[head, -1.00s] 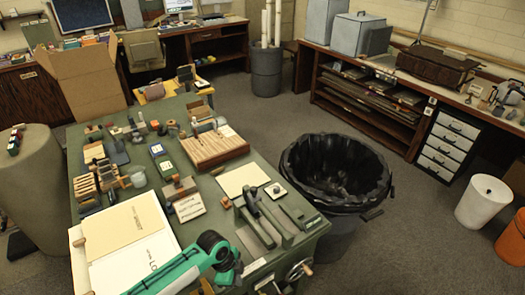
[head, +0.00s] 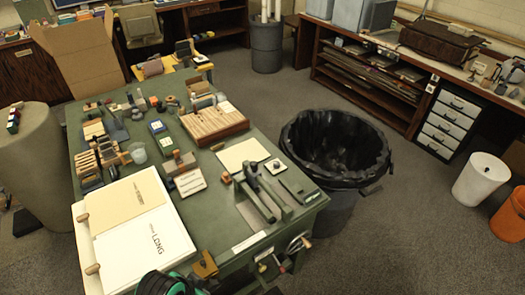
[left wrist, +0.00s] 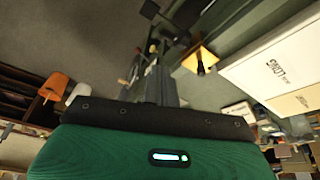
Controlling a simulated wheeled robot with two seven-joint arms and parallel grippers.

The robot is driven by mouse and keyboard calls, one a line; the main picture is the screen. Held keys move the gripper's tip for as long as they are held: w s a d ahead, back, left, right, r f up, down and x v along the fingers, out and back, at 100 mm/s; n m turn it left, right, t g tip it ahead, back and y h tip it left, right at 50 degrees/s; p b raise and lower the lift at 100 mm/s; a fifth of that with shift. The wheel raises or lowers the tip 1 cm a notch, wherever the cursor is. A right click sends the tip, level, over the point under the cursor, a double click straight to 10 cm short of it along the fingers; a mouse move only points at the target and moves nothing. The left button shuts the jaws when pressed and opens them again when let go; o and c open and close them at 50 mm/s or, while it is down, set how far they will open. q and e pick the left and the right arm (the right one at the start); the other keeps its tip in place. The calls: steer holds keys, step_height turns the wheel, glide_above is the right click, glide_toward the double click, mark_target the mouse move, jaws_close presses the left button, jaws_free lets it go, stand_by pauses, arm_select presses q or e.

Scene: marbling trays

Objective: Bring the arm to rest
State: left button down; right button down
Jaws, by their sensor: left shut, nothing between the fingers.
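My left arm shows only as a green and black part at the bottom edge of the head view, in front of the green work table (head: 225,165). In the left wrist view my left gripper (left wrist: 155,85) points away beyond the green casing, shut and empty, its fingers dark and partly hidden. It looks to be off the table's front side, apart from the things there. My right gripper is in neither view.
The table bears a large open pad (head: 150,240), a slotted wooden block (head: 213,123) and small tools. A black-lined bin (head: 335,150) stands right of it. A white bin (head: 480,180) and orange bucket (head: 508,215) stand farther right. Grey floor between is clear.

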arm_select(q)
steer(key=s+a+r+n+y, duration=0.2)
steer(key=s+a+r+n, duration=0.1)
steer(key=s+a+n, duration=0.4)
step_height(320, 180, down, 34)
steer(key=r+m+g+b, duration=0.1)
steer(key=m+b, duration=0.2)
steer(key=s+a+f+b, duration=0.1)
steer(key=s+a+f, duration=0.1)
steer(key=s+f, duration=0.7)
steer(key=s+a+f+g+b, duration=0.1)
steer(key=s+f, duration=0.8)
steer(key=f, duration=0.4)
steer(key=shift+s+a, duration=0.2)
steer(key=shift+a, duration=0.2)
steer(key=shift+f, duration=0.1)
